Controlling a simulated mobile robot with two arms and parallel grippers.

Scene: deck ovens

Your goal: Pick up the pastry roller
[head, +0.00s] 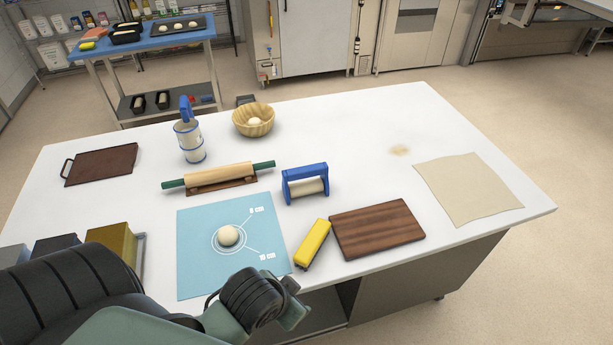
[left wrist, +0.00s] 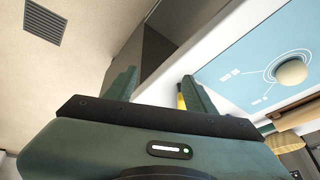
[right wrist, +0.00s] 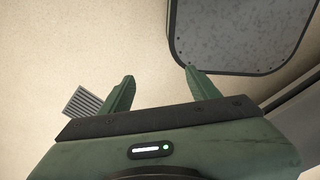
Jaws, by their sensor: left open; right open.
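The pastry roller, a pale cylinder (head: 309,187) in a blue frame with a handle on top (head: 305,170), stands on the white table near its middle. A wooden rolling pin with green handles (head: 220,175) rests on a brown stand to its left. My left gripper (left wrist: 158,85) is open and empty; in the head view its arm is at the table's front edge, nearer than the roller and apart from it. My right gripper (right wrist: 160,78) is open and empty above the floor, outside the head view.
A blue mat (head: 195,270) with a dough ball (head: 228,236), a yellow-topped block (head: 312,244) and a wooden board (head: 377,229) lie in front of the roller. A basket (head: 253,120) and a blue-handled canister (head: 189,140) stand behind. The table right of the roller is mostly clear.

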